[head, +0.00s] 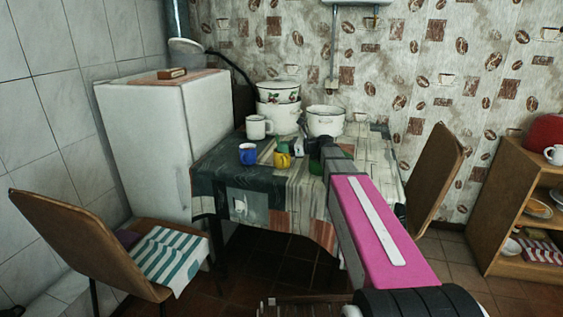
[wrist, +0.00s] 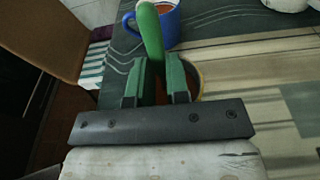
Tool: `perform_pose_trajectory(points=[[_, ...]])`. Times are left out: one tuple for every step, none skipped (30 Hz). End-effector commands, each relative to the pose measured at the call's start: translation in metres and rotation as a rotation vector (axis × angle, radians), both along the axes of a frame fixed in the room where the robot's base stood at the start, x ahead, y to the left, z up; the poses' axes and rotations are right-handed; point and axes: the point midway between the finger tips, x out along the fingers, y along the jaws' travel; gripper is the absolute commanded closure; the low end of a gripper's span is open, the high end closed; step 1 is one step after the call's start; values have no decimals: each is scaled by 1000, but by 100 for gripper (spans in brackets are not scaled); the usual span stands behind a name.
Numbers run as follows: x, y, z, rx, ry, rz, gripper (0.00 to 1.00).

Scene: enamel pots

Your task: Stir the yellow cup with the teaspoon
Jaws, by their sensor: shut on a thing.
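My gripper (wrist: 155,78) is shut on the green handle of the teaspoon (wrist: 150,34); the handle sticks out past the fingers. The spoon's other end is hidden by the gripper. The yellow cup (head: 282,161) stands on the table, with green parts showing at its top in the head view. In the wrist view a curved yellow rim of the cup (wrist: 201,78) shows just beside the right finger, the rest hidden. My gripper is over or close beside this cup; I cannot tell whether the spoon's bowl is inside it.
A blue cup (head: 247,155) with orange-brown contents stands left of the yellow cup, near the spoon handle in the wrist view (wrist: 168,27). A white mug (head: 256,128), stacked pots (head: 278,114) and a white pot (head: 325,121) stand behind. Chairs flank the table (head: 225,172).

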Motion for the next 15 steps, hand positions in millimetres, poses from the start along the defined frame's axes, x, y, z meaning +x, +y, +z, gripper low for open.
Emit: perform_pose_trajectory(points=[[-1, 0, -1, -3, 1, 2, 100], [-1, 0, -1, -4, 2, 2, 100], [-1, 0, -1, -4, 2, 2, 100], [-1, 0, -1, -4, 2, 2, 100], [-1, 0, -1, -4, 2, 2, 100], [-1, 0, 0, -4, 2, 2, 100], [-1, 0, 1, -4, 2, 2, 100], [-1, 0, 2, -3, 1, 2, 100], [-1, 0, 4, -3, 0, 2, 100], [-1, 0, 5, -3, 0, 2, 100], [-1, 0, 7, -2, 0, 2, 100], [-1, 0, 9, -2, 0, 2, 100], [-1, 0, 11, -2, 0, 1, 100], [-1, 0, 13, -2, 0, 1, 100], [-1, 0, 15, -2, 1, 1, 100]])
